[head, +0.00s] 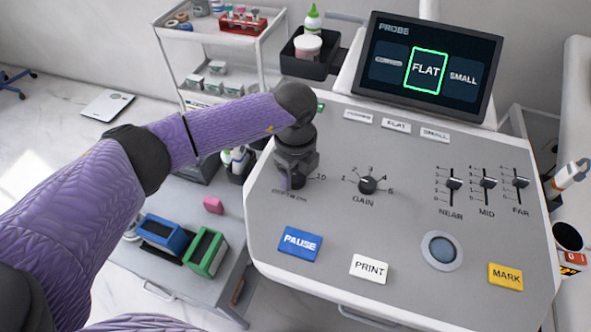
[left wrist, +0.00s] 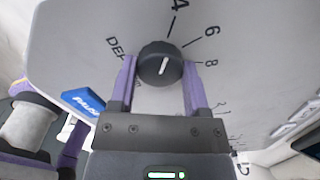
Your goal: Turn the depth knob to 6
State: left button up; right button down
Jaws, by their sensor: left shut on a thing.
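The depth knob (left wrist: 160,64) is black with a white pointer line, on the grey console panel. In the left wrist view the line tilts slightly right of up, toward the 4 mark (left wrist: 171,26); the 6 mark (left wrist: 195,43) and 8 mark lie further clockwise. My left gripper (head: 287,183) reaches down onto the panel and hides the knob in the head view. In the left wrist view its two purple fingers (left wrist: 159,75) stand either side of the knob, shut on it.
The gain knob (head: 367,185) sits close to the right of my left gripper. The blue PAUSE button (head: 300,243) and white PRINT button (head: 369,268) are nearer the front edge. Sliders (head: 453,184) stand at the right, and the screen (head: 428,68) is behind.

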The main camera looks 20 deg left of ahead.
aim_at(296, 175)
pick_arm(q)
jog(key=shift+m, duration=0.3)
jog(key=m, duration=0.3)
jog(key=shift+p, duration=0.3)
jog(key=shift+m, duration=2.1)
jog(key=o, duration=1.3)
notch_tip(296, 175, up, 10)
jog(key=p, duration=0.2)
jog(key=shift+p, duration=0.3)
